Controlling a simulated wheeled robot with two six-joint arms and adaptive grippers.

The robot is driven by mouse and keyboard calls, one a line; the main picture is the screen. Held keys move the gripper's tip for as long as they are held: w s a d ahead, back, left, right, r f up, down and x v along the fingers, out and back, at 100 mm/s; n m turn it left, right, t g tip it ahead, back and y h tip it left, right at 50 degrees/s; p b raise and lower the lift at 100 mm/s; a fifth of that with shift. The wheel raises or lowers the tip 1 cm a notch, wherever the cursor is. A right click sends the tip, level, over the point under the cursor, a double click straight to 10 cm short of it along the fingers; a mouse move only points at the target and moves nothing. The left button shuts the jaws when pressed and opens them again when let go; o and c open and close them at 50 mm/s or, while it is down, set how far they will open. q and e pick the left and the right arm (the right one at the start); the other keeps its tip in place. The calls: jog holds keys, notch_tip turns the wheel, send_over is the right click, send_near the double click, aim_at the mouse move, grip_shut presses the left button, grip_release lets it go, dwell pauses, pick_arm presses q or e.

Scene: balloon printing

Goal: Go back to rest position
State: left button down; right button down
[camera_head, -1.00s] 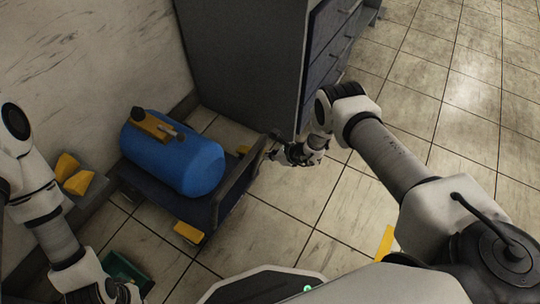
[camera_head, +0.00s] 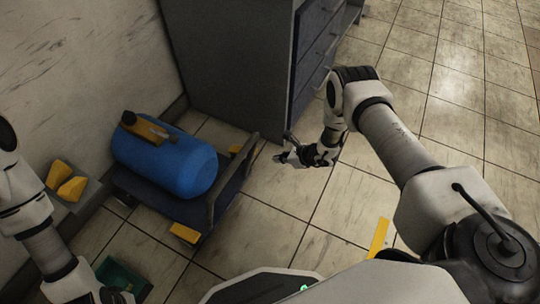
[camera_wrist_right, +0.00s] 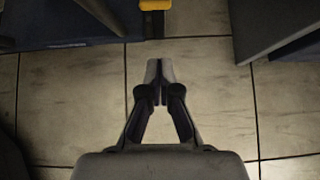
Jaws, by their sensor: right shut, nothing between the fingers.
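My right gripper (camera_head: 284,158) hangs in the air over the tiled floor, between the dark cart and the drawer cabinet. In the right wrist view its two fingertips (camera_wrist_right: 160,78) meet and nothing is between them. My left arm comes in at the left edge of the head view, bent downward; its gripper is not clearly visible near the bottom edge.
A blue tank (camera_head: 165,157) lies on a dark cart (camera_head: 215,204) to the left of my right gripper. A grey cabinet (camera_head: 225,60) with drawers stands behind. A green bin (camera_head: 122,280) is at lower left.

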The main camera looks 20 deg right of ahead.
jog(key=shift+v, duration=0.9)
